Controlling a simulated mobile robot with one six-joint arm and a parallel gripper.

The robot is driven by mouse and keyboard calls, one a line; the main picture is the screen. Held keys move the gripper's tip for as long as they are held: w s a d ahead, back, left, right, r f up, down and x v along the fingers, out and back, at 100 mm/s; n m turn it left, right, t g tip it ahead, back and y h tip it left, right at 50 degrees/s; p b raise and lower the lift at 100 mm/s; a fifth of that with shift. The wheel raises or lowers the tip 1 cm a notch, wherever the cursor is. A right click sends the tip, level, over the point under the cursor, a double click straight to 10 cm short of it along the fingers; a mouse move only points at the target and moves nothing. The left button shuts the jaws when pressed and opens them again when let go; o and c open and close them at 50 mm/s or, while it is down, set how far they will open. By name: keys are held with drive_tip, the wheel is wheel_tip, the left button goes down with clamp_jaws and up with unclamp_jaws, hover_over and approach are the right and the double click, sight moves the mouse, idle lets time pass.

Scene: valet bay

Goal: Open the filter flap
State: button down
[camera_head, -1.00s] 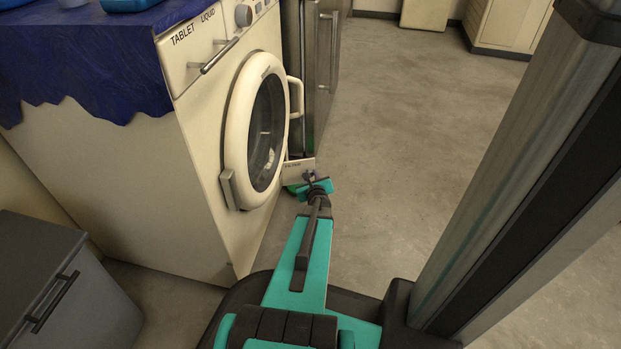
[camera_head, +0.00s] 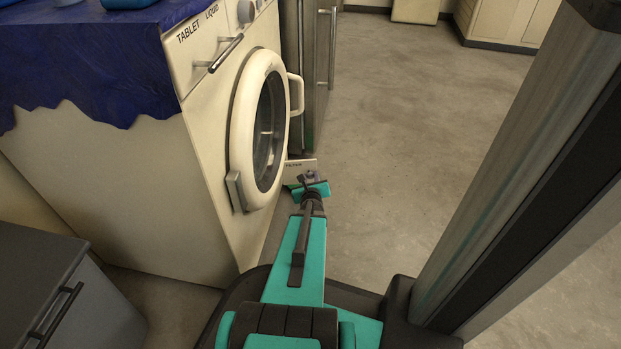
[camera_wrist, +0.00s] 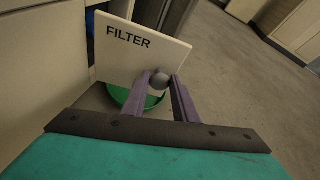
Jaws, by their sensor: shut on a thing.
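The filter flap (camera_wrist: 132,48) is a cream panel marked FILTER, low on the front of the cream washing machine (camera_head: 215,140). It stands swung out from the machine's front, with a dark opening and a bit of blue behind its left edge in the wrist view. In the head view the flap (camera_head: 301,168) shows just beyond my gripper (camera_head: 311,182). In the wrist view my gripper (camera_wrist: 161,82) has its two purple fingers shut on the round grey knob (camera_wrist: 160,80) of the flap.
A green round thing (camera_wrist: 128,97) lies on the floor below the flap. The washer's round door (camera_head: 240,130) is above. A steel-fronted cabinet (camera_head: 318,60) stands beyond. A grey bin (camera_head: 40,270) is at lower left. The floor to the right is clear.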

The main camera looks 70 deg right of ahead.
drive_tip(key=shift+s+a, duration=0.1)
idle(0.6)
drive_tip(key=c, duration=1.4)
unclamp_jaws()
drive_tip(key=shift+p+v, duration=0.75)
drive_tip(key=shift+v, duration=0.8)
drive_tip(key=p+v, duration=0.4)
drive_tip(key=p, duration=0.1)
drive_tip(key=shift+a+r, duration=0.1)
